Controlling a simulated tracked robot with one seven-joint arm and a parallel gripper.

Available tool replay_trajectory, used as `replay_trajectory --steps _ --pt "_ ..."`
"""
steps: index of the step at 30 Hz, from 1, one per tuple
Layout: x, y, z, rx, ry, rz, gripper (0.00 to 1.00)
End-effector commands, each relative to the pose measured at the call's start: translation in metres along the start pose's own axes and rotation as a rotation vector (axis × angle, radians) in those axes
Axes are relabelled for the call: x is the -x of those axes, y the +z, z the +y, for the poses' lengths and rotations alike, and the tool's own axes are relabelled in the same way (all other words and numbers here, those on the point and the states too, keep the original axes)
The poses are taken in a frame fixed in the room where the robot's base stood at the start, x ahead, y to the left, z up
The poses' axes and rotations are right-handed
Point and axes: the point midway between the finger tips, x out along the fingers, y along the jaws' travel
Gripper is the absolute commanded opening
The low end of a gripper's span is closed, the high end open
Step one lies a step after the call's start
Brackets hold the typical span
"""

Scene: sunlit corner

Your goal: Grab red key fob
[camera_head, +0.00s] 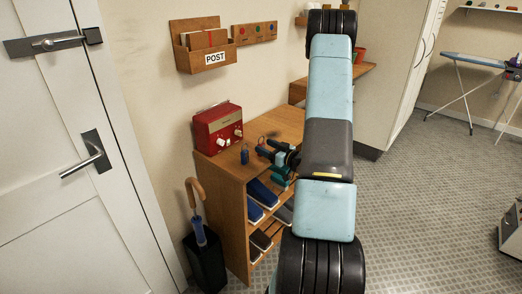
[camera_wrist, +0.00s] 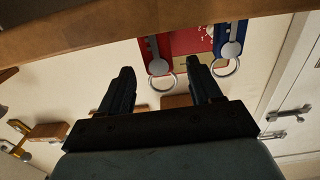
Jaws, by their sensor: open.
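The red key fob (camera_wrist: 164,46), with a grey key shape and a silver ring, shows at the top middle of the wrist view. My gripper (camera_wrist: 160,67) is open, its two dark fingers pointing towards the fob. The fob's ring appears between the fingertips, with the fob's body just beyond them; neither finger is clearly touching it. A blue key fob (camera_wrist: 220,37) with its own ring is to the right, outside the fingers. In the head view my gripper (camera_head: 264,150) is low over the wooden shelf unit, beside the blue fob (camera_head: 245,156). The red fob is hard to make out there.
A red radio-like box (camera_head: 218,128) stands at the back left of the wooden shelf unit (camera_head: 280,124). Shoes (camera_head: 262,193) lie on the shelves below. An umbrella stand (camera_head: 206,262) is at left, and a wooden post box (camera_head: 205,58) hangs above.

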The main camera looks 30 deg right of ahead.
Motion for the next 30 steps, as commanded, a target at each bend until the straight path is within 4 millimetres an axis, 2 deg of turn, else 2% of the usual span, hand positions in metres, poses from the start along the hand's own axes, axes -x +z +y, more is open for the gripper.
replay_trajectory --steps 6,14,27,30 --pt "-0.029 -0.002 -0.001 0.0 -0.002 0.001 0.64" --pt "-0.032 -0.001 0.0 0.0 0.0 0.0 0.64" --pt "-0.032 -0.002 0.0 0.0 0.0 0.001 0.22" --pt "-0.032 -0.002 0.0 0.0 0.0 0.001 0.16"
